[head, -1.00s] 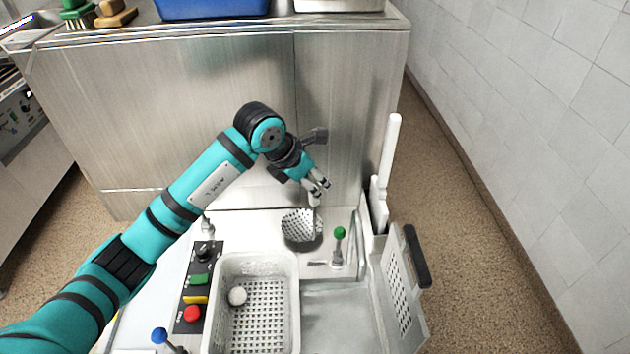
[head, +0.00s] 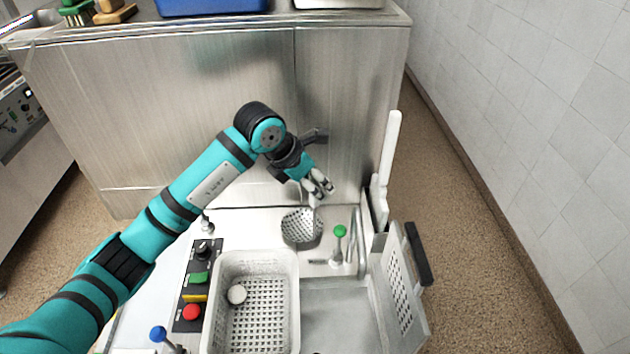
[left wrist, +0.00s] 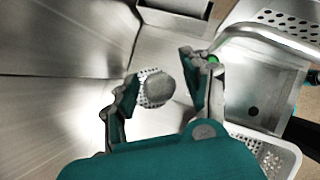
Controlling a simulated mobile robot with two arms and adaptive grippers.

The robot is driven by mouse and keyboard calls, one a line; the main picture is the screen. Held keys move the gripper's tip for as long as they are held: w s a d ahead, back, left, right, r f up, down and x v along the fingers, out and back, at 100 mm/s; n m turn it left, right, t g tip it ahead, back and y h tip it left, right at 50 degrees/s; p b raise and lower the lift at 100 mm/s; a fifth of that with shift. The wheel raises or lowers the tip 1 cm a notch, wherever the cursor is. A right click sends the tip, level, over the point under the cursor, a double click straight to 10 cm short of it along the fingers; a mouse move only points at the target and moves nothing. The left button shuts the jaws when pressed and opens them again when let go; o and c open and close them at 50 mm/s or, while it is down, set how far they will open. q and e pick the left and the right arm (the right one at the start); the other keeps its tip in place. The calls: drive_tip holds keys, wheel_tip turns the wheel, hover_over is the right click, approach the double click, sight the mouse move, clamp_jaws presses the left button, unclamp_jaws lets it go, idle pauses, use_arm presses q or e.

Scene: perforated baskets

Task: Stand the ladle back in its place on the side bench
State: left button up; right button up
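The ladle (head: 302,228), a perforated metal bowl, rests on the white bench top close to the steel cabinet. In the left wrist view its bowl (left wrist: 156,88) shows beyond and between my fingers. A short pale piece rises from the bowl toward my fingers in the head view; most of its handle cannot be made out. My left gripper (head: 320,187) is just above the ladle, fingers spread. The left wrist view shows the two fingers (left wrist: 163,92) wide apart with nothing clamped between them. My right gripper is not in view.
A green-knobbed lever (head: 340,232) is right of the ladle. A control box (head: 197,290) is left.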

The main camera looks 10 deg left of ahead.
use_arm(q)
drive_tip(key=v, duration=1.2)
drive_tip(key=shift+w, duration=0.1)
